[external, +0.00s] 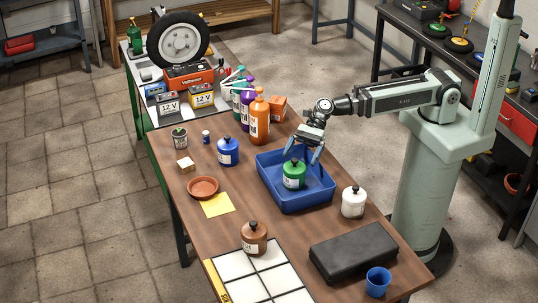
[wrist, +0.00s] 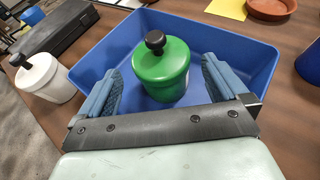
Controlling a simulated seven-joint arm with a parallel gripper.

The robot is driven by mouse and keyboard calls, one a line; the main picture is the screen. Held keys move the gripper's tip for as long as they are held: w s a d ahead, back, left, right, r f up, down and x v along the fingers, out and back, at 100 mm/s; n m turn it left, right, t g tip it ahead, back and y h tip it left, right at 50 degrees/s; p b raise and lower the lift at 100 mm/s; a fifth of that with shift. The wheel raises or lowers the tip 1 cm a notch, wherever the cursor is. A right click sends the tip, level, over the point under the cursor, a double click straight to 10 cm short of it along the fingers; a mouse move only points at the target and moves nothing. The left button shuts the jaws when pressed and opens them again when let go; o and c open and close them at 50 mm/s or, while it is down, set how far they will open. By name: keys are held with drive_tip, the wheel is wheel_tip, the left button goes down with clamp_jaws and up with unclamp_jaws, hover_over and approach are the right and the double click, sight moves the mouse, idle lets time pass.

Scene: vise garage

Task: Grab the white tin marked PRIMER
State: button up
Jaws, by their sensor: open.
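A white tin (external: 353,201) with a black knob lid stands upright on the wooden table, just right of the blue tray. It also shows at the left edge of the wrist view (wrist: 42,78); its label is too small to read. My gripper (external: 304,146) is open and empty above the blue tray (external: 297,207). A green tin (external: 294,175) with a black knob stands in the tray. In the wrist view the green tin (wrist: 160,72) is just beyond and between my fingertips, with gaps on both sides. The white tin is outside my fingers.
A blue tin (external: 228,151) and a brown tin (external: 254,238) stand elsewhere on the table. A black case (external: 352,252) and blue cup (external: 378,282) are near the front right. Several bottles (external: 259,118) stand behind the tray. Bare wood lies between tray and brown tin.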

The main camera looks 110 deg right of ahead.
idle(0.3)
wheel_tip(320, 180, up, 16)
drive_tip(key=f, duration=0.1)
drive_tip(key=m+g+h, duration=0.9)
drive_tip(key=m+g, duration=0.2)
drive_tip(key=m, duration=1.7)
hover_over(355, 195)
drive_tip(key=shift+s+d+f, duration=0.1)
drive_tip(key=shift+d+f, duration=0.05)
drive_tip(key=shift+f, duration=2.9)
drive_tip(key=shift+s+d+f, duration=0.1)
drive_tip(key=shift+d+f, duration=0.05)
drive_tip(key=shift+f, duration=2.85)
drive_tip(key=shift+s+d+f, duration=0.1)
drive_tip(key=shift+d+f, duration=0.05)
drive_tip(key=shift+f, duration=2.9)
drive_tip(key=shift+c, duration=0.3)
